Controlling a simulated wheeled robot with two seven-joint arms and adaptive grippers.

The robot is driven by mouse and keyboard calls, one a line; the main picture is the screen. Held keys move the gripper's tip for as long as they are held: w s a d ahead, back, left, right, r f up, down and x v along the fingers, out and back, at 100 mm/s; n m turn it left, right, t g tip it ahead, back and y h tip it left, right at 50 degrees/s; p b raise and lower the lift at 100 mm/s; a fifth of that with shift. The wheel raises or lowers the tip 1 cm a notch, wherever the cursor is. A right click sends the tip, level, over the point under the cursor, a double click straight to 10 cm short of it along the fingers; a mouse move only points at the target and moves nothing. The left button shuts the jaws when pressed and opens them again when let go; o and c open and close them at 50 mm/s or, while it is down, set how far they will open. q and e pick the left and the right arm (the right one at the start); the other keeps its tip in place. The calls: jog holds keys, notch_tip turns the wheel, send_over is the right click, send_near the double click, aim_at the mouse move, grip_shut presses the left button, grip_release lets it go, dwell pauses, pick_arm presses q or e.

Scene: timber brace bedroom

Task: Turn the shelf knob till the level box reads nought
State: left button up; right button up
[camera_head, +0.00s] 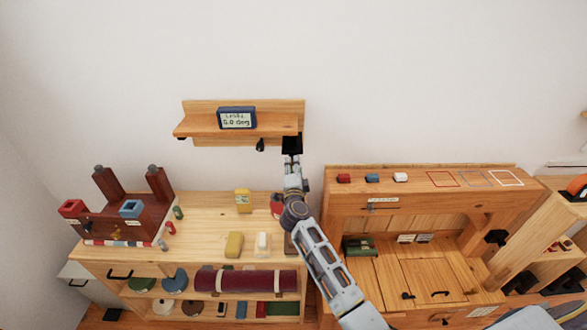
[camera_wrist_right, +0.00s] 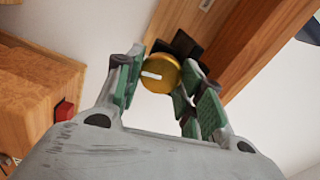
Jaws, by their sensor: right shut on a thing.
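The wooden wall shelf (camera_head: 200,129) carries the blue-framed level box (camera_head: 237,118). Its display appears upside down and seems to read 0.0 deg, in small print. My right gripper (camera_head: 291,160) is up at the shelf's right end, just below its black bracket (camera_head: 292,144). In the right wrist view the round brass shelf knob (camera_wrist_right: 160,76) with a white mark sits between the green-padded fingers, and the gripper is shut on it. The knob is hidden in the head view. My left gripper is not in view.
Below are a wooden workbench (camera_head: 215,212) with a dark red rack (camera_head: 130,205) and several small blocks, and a wooden desk (camera_head: 350,195) at right with red, blue and white blocks. The wall around the shelf is bare.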

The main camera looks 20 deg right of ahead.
jog(key=shift+f+m, duration=0.1)
jog(key=shift+m, duration=0.8)
jog(key=o, duration=1)
jog(key=shift+s, duration=0.1)
jog(key=v, duration=1.2)
